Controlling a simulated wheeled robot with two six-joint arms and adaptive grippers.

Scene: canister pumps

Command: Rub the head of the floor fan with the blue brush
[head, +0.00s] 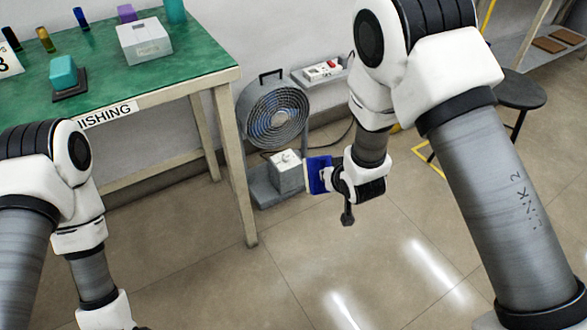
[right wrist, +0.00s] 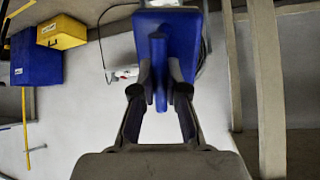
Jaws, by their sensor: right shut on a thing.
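The floor fan has a round grey caged head (head: 275,115) on a grey stand beside the green table in the head view. My right gripper (head: 338,180) is shut on the blue brush (head: 319,174). It holds the brush in the air, to the right of and below the fan head in the picture, with a visible gap. In the right wrist view, the fingers (right wrist: 160,80) grip the brush handle from both sides, and the blue brush head (right wrist: 172,40) extends beyond them. The fan is not clearly visible there. My left arm is at the lower left; its fingertips are out of frame.
The green table (head: 200,55) stands at the left, its near leg (head: 236,165) close to the fan. A white box (head: 286,172) sits at the fan's base. A small wall shelf (head: 320,72) and a dark stool (head: 520,90) are behind. The front floor is clear.

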